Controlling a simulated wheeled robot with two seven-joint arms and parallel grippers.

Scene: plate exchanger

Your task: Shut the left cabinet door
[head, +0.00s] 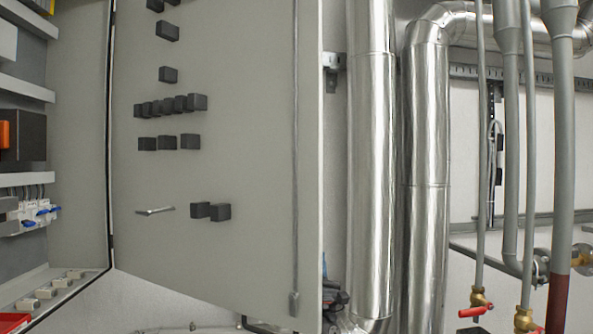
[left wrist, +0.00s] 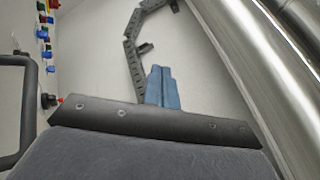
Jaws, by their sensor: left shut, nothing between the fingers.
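The left cabinet door (head: 235,150) stands wide open in the head view, its inner face with black blocks towards me. Its hinge edge is on the left, against the cabinet (head: 75,130); its free edge is near the metal pipes. In the left wrist view the door's outer face (left wrist: 20,35) is at the left, with coloured knobs and lamps. My left gripper (left wrist: 162,88) has its blue fingers shut together and empty, in the space between that face and the pipes. In the head view only a small part of it (head: 324,266) shows past the door's free edge. My right gripper is not in view.
Shiny insulated pipes (head: 372,160) stand close to the right of the door; they also show in the left wrist view (left wrist: 265,60). A perforated bracket (left wrist: 133,60) is on the wall behind. Grey pipes with a red-handled valve (head: 475,310) are further right.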

